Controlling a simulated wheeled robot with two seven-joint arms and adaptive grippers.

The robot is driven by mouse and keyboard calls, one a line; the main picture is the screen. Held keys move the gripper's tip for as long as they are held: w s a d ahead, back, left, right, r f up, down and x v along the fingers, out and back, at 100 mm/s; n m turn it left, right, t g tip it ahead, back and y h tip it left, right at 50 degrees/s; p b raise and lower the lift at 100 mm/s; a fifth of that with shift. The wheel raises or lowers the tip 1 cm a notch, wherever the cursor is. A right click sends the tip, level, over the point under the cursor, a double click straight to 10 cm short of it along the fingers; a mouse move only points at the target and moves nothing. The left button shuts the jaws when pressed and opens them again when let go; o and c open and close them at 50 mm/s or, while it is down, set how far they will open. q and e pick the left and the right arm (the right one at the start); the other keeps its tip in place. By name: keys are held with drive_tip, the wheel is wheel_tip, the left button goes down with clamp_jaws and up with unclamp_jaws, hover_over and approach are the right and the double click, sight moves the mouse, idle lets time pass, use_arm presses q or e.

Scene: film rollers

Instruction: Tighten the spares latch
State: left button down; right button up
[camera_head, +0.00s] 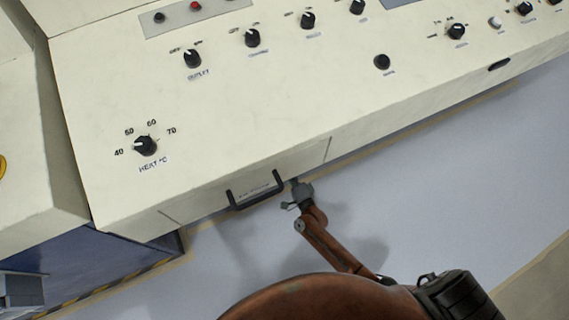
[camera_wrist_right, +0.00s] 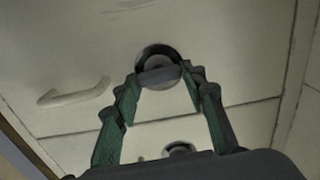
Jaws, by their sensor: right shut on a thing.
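The latch (camera_wrist_right: 157,68) is a round dark-rimmed fitting with a grey cross bar, set in a pale panel in the right wrist view. My right gripper (camera_wrist_right: 160,80) has its two green-padded fingers closed on the bar of this latch. In the head view my right gripper (camera_head: 299,190) is at the front face of the cream console, just right of a black bar handle (camera_head: 256,193). The latch itself is hidden there by the gripper. A small label behind the handle is too small to read. My left gripper is not in view.
A second round fitting (camera_wrist_right: 180,149) sits lower on the panel, and a pale handle (camera_wrist_right: 74,93) is at left. The console top (camera_head: 290,110) carries several black knobs, including the heat knob (camera_head: 145,146). Open grey floor (camera_head: 430,180) lies in front.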

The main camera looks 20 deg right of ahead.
drive_tip(key=o, duration=1.2)
drive_tip(key=shift+c, duration=0.2)
drive_tip(key=shift+s, duration=0.1)
drive_tip(key=s, duration=1.1)
drive_tip(key=shift+s+d, duration=0.2)
drive_tip(key=shift+s, duration=0.2)
